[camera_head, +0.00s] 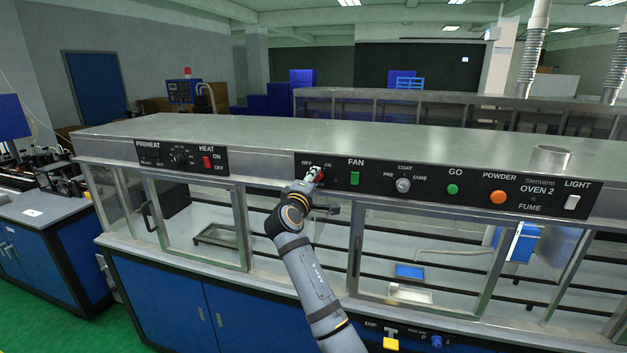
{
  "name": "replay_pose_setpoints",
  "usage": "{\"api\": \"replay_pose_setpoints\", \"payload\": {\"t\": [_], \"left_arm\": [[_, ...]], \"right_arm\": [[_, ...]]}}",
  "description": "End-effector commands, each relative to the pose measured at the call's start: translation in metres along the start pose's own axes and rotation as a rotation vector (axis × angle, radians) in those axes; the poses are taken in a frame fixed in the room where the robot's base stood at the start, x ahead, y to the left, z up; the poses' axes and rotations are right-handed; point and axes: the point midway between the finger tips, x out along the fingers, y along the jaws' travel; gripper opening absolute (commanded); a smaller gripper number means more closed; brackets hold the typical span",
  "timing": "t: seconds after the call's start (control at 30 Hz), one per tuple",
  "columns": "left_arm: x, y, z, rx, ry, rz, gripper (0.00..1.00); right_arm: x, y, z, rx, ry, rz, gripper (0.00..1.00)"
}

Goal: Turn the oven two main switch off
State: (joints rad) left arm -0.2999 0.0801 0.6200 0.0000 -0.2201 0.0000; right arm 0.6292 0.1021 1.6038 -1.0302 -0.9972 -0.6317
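The oven two panel (465,190) is a black strip along the front of the steel oven, labelled OVEN 2. Its main switch (319,173) is a red knob at the panel's left end, with OFF marked at upper left and ON at upper right. My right gripper (312,176) is at this switch and covers most of it, so the knob's angle is hidden. I cannot tell whether the fingers touch it or are open or shut. The arm enters from the bottom, slightly right of centre. My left gripper is not in view.
A PREHEAT/HEAT panel (183,158) is at left. Glass doors (200,225) lie below.

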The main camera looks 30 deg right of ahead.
Motion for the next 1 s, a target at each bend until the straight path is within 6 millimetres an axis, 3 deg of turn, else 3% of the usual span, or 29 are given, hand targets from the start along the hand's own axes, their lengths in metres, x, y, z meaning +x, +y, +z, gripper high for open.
{"api": "replay_pose_setpoints", "payload": {"t": [0.07,0.1,0.27,0.57,1.0], "left_arm": [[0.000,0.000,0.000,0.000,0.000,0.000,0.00],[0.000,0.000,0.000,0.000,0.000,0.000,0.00],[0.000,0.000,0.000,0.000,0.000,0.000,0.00],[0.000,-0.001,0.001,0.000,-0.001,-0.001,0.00],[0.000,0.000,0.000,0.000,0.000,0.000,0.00]], "right_arm": [[0.000,0.001,0.000,-0.001,0.000,0.001,0.00],[0.000,0.001,0.000,-0.001,0.000,0.001,0.31],[0.000,0.000,0.000,0.000,0.000,0.001,0.51],[-0.002,0.000,0.000,0.001,0.000,0.000,0.51],[-0.071,-0.001,-0.001,0.002,0.001,-0.002,0.51]]}}
